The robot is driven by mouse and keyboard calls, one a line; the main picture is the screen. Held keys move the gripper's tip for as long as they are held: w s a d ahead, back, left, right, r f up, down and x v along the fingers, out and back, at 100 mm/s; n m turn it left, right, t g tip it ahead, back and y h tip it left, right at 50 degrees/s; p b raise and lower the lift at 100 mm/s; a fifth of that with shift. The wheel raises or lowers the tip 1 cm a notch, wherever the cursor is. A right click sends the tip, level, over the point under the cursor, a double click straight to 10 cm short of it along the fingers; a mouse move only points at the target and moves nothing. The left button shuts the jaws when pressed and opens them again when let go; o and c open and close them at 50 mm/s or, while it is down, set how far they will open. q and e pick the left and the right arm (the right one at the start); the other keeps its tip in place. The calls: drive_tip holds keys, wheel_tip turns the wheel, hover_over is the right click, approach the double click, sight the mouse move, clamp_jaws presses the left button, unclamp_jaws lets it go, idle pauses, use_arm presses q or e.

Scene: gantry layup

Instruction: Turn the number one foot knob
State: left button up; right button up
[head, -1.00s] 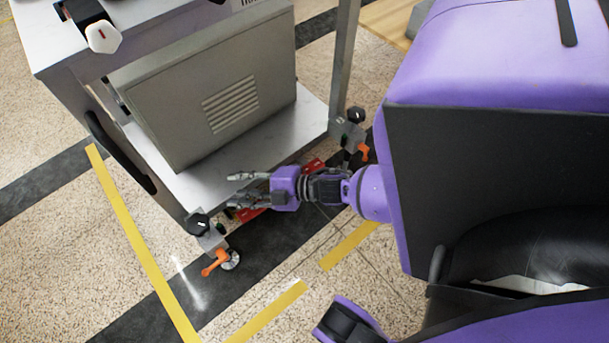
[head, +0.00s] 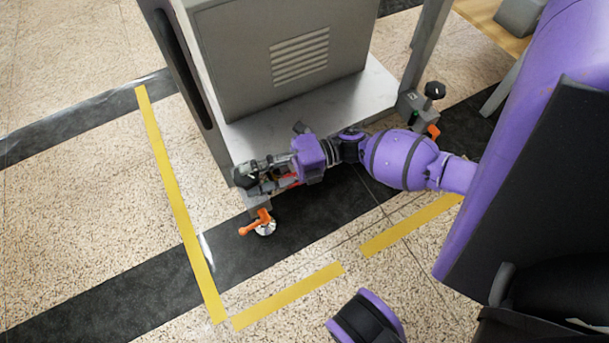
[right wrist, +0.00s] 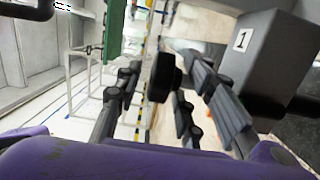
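The number one foot knob is a dark round knob (right wrist: 163,78) beside a grey block (right wrist: 262,55) labelled "1" in the right wrist view. In the head view the black knob (head: 243,177) sits at the cart's near left corner, partly covered by my fingers. My right gripper (head: 262,173) reaches it from the right, low along the cart's edge. In the right wrist view the right gripper's fingers (right wrist: 160,105) are spread, with the knob between their tips. Gaps show beside the knob, and contact cannot be made out. My left gripper is out of view.
The cart's lower shelf (head: 350,105) carries a grey vented cabinet (head: 285,60). An orange lever (head: 253,224) and caster are below the near corner. Another black knob (head: 435,90) is at the right corner. Yellow tape (head: 180,205) marks the open floor.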

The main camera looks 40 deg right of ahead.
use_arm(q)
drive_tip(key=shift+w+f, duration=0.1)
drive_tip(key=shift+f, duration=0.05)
use_arm(e)
drive_tip(key=shift+x, duration=0.95)
clamp_jaws()
